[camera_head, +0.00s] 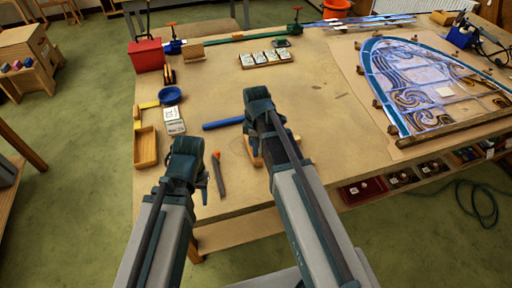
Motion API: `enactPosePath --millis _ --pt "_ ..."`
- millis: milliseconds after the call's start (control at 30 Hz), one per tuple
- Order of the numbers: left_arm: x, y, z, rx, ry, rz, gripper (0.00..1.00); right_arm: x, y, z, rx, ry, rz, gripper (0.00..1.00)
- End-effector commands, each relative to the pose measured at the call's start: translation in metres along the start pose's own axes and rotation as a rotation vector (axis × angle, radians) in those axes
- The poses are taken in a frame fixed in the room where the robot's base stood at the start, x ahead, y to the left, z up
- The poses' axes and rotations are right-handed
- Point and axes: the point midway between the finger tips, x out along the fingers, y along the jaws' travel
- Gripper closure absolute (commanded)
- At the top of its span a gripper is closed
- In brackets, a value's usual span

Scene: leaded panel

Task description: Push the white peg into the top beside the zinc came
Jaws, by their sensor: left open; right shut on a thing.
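My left gripper (187,148) is over the near left part of the workbench (335,145), and it is open. My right gripper (258,97) is further out over the bench, just right of a blue rod. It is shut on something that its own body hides. I cannot make out the white peg anywhere. I cannot tell which strip is the zinc came; long thin strips (375,21) lie along the back edge. The leaded panel (430,85), arched with a blue border, lies flat at the right.
The blue rod (222,123) and a dark tool (218,175) lie near my grippers. The middle of the bench is mostly clear.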

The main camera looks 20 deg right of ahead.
Motion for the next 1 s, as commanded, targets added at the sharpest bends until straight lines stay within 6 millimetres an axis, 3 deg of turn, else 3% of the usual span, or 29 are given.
enactPosePath --millis 1000 --pt "-0.011 -0.001 0.001 0.000 0.000 0.000 0.50 -0.011 0.000 0.000 0.000 0.000 0.000 1.00"
